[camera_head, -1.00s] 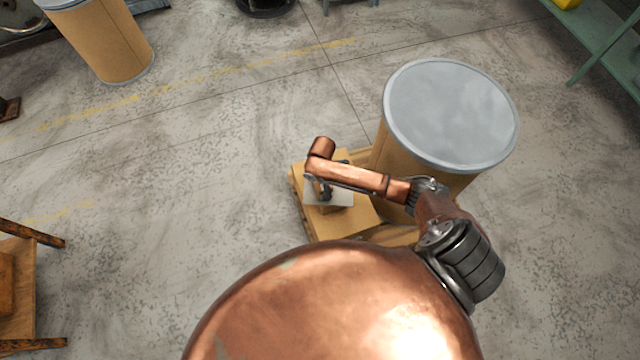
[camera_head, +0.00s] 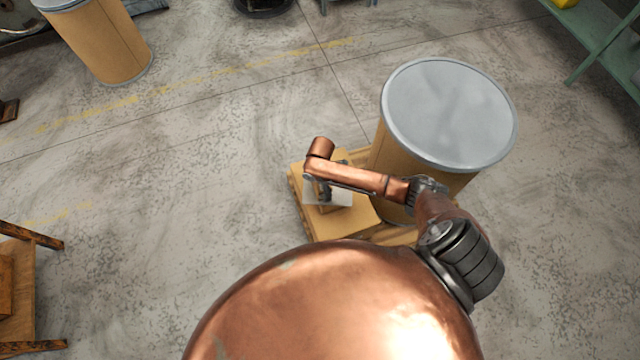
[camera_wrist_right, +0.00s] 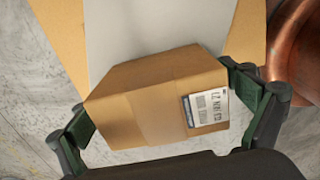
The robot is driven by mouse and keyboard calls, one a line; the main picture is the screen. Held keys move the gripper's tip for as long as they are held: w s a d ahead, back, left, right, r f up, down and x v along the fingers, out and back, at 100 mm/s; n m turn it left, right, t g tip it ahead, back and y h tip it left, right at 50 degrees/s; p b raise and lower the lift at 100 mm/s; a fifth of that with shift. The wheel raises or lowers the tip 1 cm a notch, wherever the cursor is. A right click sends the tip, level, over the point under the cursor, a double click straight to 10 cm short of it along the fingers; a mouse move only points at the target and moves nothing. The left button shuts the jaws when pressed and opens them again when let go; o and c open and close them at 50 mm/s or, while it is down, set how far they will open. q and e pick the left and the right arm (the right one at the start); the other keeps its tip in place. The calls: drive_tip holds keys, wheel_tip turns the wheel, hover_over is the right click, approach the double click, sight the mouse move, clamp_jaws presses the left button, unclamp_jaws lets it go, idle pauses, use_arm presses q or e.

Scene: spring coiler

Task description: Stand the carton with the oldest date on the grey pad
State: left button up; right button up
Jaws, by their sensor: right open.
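A brown carton (camera_wrist_right: 160,98) with a white printed label (camera_wrist_right: 207,108) is in the middle of the right wrist view. The date on the label is too small to read surely. The jaws of my right gripper (camera_wrist_right: 160,92) are open, one finger on each side of the carton. The grey pad (camera_wrist_right: 150,22) shows behind the carton as a pale flat sheet. In the head view, the pad (camera_head: 342,197) lies under my right gripper (camera_head: 324,192). I cannot tell whether the carton touches the pad. My left gripper is out of view.
The pad lies on a larger cardboard box (camera_head: 330,230) beside a tall drum with a grey lid (camera_head: 450,112). Another drum (camera_head: 100,45) stands at the far left. A wooden stand (camera_head: 20,300) is at the left edge, a green shelf (camera_head: 600,40) at the upper right. The floor between is clear.

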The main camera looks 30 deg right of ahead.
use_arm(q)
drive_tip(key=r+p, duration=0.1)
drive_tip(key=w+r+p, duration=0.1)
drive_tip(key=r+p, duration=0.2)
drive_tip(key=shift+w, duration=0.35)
use_arm(e)
wheel_tip(320, 180, up, 12)
drive_tip(key=shift+r, duration=0.1)
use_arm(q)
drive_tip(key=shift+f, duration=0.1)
